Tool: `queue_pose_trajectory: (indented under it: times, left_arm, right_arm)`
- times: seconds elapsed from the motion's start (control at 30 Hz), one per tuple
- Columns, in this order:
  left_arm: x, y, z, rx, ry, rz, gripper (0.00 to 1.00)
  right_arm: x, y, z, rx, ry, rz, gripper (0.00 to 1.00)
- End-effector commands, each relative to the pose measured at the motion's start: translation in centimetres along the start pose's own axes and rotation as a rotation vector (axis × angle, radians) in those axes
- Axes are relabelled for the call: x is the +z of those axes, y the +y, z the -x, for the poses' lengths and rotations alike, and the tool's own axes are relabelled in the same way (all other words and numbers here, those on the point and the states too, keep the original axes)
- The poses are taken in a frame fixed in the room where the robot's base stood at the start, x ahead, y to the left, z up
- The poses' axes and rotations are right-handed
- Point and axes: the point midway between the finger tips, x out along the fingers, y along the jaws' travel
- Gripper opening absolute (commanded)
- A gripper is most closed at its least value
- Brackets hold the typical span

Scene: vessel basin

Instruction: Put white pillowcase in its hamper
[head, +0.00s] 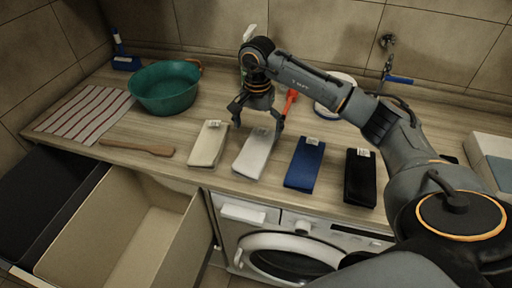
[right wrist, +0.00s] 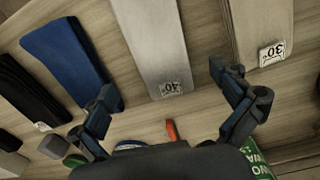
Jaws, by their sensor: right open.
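The white pillowcase (head: 252,160) appears to be the pale folded cloth on the counter, between a cream folded cloth (head: 207,146) and a blue one (head: 304,165). In the right wrist view the white cloth (right wrist: 150,40) lies flat with a "40°" tag at its near end. My right gripper (head: 257,127) is open and empty above the far end of the white cloth, its fingers spread wider than the cloth. A beige open hamper (head: 90,222) and a dark open hamper (head: 38,195) stand at the lower left; the beige interior looks empty. My left gripper is out of view.
A black folded cloth (head: 360,178) lies right of the blue one. A wooden paddle (head: 137,147), striped cloth (head: 87,114) and teal basin (head: 165,88) occupy the counter's left. An orange-red handled item (head: 290,101) lies behind the gripper. A washing machine (head: 285,258) is below.

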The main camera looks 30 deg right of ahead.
Motion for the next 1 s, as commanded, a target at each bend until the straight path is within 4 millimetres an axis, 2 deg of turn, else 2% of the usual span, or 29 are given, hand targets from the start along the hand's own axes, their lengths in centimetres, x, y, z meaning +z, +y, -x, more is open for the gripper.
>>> queue_pose_trajectory:
  times: [0.1,0.27,0.43,0.6,0.87,1.0]
  left_arm:
    - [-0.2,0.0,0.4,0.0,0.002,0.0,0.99]
    - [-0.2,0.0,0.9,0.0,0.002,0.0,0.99]
    - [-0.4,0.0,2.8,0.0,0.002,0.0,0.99]
    - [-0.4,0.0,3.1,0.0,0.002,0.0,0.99]
    - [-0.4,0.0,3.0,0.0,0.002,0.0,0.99]
    - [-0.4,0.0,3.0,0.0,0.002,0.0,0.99]
  right_arm:
    - [0.0,0.0,-1.3,0.0,-0.001,0.0,1.0]
    - [0.0,0.1,-2.2,0.0,-0.003,-0.001,1.0]
    - [0.0,0.3,-4.6,0.003,-0.005,-0.001,1.0]
    - [-0.1,0.2,-6.7,-0.002,-0.003,-0.001,1.0]
    - [-0.2,0.2,-7.1,-0.003,0.0,0.0,1.0]
    - [-0.2,0.2,-7.1,-0.003,0.0,0.0,0.73]
